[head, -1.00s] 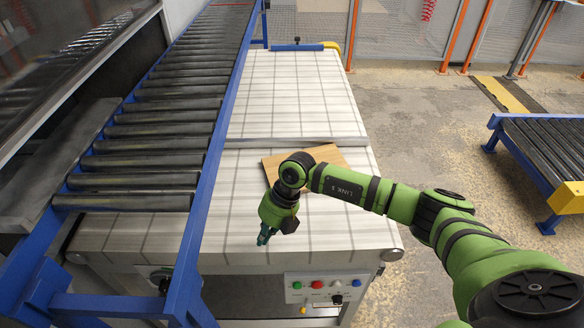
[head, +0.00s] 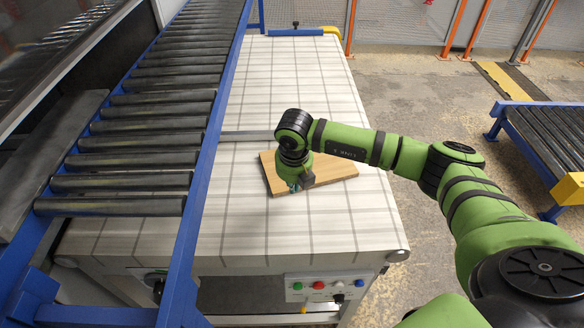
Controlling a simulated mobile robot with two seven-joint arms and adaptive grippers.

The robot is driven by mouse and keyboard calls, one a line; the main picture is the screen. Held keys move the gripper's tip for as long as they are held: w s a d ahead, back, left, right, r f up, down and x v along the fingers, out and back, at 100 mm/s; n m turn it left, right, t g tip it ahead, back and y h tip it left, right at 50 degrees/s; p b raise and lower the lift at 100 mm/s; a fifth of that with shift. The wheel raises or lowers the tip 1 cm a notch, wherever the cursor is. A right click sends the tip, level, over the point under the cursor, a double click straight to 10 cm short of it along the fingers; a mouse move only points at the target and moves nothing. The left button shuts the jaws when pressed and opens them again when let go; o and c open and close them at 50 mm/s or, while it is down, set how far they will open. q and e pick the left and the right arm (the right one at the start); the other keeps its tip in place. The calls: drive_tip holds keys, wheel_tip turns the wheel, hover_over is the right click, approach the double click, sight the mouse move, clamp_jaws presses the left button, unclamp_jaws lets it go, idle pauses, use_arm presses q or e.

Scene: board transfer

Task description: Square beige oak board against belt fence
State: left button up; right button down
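The beige oak board (head: 335,172) lies flat on the white checked belt (head: 330,220), near the middle. It sits askew, its near edge rising toward the right. The belt fence (head: 248,136) is a thin grey bar across the belt, beyond the board; a gap shows at the board's left far corner. My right arm hides much of the fence and the board's far edge. My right gripper (head: 296,187) points down at the board's near left part; its fingers are small, and I cannot tell their opening or whether they touch. My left gripper is not in view.
A roller conveyor (head: 150,125) with a blue side rail (head: 205,160) runs along the belt's left. A control panel (head: 325,286) with coloured buttons is on the front. Another roller conveyor (head: 555,130) stands at the right. The belt in front of the board is clear.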

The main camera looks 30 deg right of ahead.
sight(293, 198)
drive_tip(key=shift+w+f+b, duration=0.1)
drive_tip(key=shift+f+b, duration=0.35)
drive_tip(key=shift+f, duration=0.25)
drive_tip(key=shift+w+d+f+b, duration=0.1)
drive_tip(key=shift+w+f+b, duration=0.05)
drive_tip(key=shift+f+b, duration=0.3)
drive_tip(key=shift+w+d+f+b, duration=0.15)
drive_tip(key=shift+f+b, duration=0.2)
drive_tip(key=shift+f, duration=0.2)
drive_tip(key=shift+w+f+b, duration=0.2)
drive_tip(key=shift+f+b, duration=0.45)
drive_tip(key=shift+f, duration=0.15)
drive_tip(key=shift+w+d+r+b, duration=0.1)
drive_tip(key=shift+w+d+b, duration=0.25)
drive_tip(key=shift+w+b, duration=0.35)
drive_tip(key=shift+w+d+b, duration=0.5)
drive_tip(key=shift+w+b, duration=0.3)
drive_tip(key=shift+w, duration=0.05)
drive_tip(key=shift+w+d+b, duration=0.45)
drive_tip(key=shift+w+b, duration=0.3)
drive_tip(key=shift+w, duration=0.1)
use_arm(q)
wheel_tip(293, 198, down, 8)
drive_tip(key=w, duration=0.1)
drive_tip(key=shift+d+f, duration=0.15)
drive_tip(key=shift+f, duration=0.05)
use_arm(e)
drive_tip(key=shift+r, duration=0.1)
